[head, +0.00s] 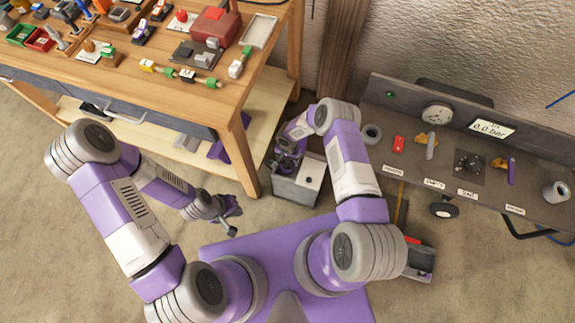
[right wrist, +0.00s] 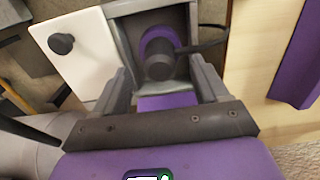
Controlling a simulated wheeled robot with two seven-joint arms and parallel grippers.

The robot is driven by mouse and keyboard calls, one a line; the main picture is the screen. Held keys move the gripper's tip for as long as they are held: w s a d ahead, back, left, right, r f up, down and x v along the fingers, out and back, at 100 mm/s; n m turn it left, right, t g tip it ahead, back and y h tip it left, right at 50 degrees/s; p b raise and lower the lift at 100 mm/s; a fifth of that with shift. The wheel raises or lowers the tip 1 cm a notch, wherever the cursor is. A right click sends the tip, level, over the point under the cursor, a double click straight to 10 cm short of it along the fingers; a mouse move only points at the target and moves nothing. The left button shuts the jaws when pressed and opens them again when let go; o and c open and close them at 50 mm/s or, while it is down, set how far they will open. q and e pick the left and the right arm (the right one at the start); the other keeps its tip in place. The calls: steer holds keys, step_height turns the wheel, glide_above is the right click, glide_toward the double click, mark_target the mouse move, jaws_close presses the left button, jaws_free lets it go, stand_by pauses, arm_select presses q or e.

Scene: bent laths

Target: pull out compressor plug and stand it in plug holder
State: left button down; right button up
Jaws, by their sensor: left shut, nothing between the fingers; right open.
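In the right wrist view a dark round plug (right wrist: 159,62) with a purple ring sits inside a grey square housing, and a dark cable runs off to its right. The compressor (head: 298,184) is a grey box with a white top and dark knob, beside the workbench leg. My right gripper (right wrist: 160,84) is open, its fingers on either side of the housing opening; contact cannot be told. In the head view my own right gripper mostly hides the plug. My left gripper (head: 231,222) is shut and empty, left of the compressor. I cannot tell which item is the plug holder.
The wooden workbench (head: 215,100) with many small parts stands at upper left. A grey console (head: 465,150) at right carries a gauge, a 0.0 bar display, a red switch, levers and two grey cups (head: 371,133) (head: 556,190). Floor between my arms and the bench is clear.

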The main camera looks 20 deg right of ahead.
mark_target(288, 161)
steer(key=shift+f, duration=0.8)
arm_select(q)
steer(key=shift+p, duration=0.3)
arm_select(e)
steer(key=shift+f, duration=1.3)
